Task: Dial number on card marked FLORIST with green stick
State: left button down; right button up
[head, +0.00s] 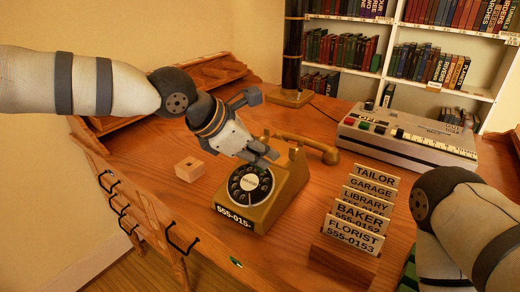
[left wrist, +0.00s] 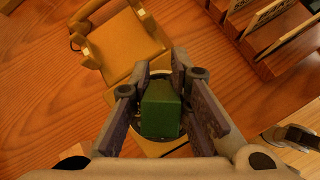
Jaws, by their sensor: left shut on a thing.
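My left gripper (head: 268,155) is over the ochre desk telephone (head: 288,189), close above its rotary dial (head: 238,192). It is shut on the green stick (left wrist: 160,108), seen end-on between the fingers in the left wrist view. The stick covers much of the dial there, so I cannot tell which hole it is at or whether it touches. The phone's front strip (head: 234,217) reads 555-015 with a final dash. The FLORIST card (head: 354,236) is frontmost in the wooden rack (head: 343,262) and reads 555-0153.
A small wooden block (head: 190,170) sits left of the phone. A grey machine with keys (head: 405,135) stands behind the rack. A dark column (head: 292,60) rises at the back. Black hooks (head: 182,240) line the desk's left edge.

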dwell(0.3)
pick_arm(q)
jog(key=shift+f, duration=0.25)
jog(key=shift+w+d+f, duration=0.15)
jog(key=shift+w+f, duration=0.05)
jog(key=shift+f, duration=0.15)
jog(key=shift+s+d, duration=0.2)
jog(key=shift+s, duration=0.2)
jog(key=s, duration=0.1)
jog(key=s+f, duration=0.1)
jog(key=s+a, duration=0.1)
jog(key=shift+s+a+f, duration=0.1)
jog(key=shift+s+f, duration=0.2)
jog(key=shift+f, duration=0.05)
jog(key=shift+s+a+f, duration=0.15)
jog(key=shift+a, duration=0.25)
jog(key=shift+s+a+f, duration=0.1)
jog(key=shift+s+a, duration=0.05)
jog(key=shift+a, duration=0.2)
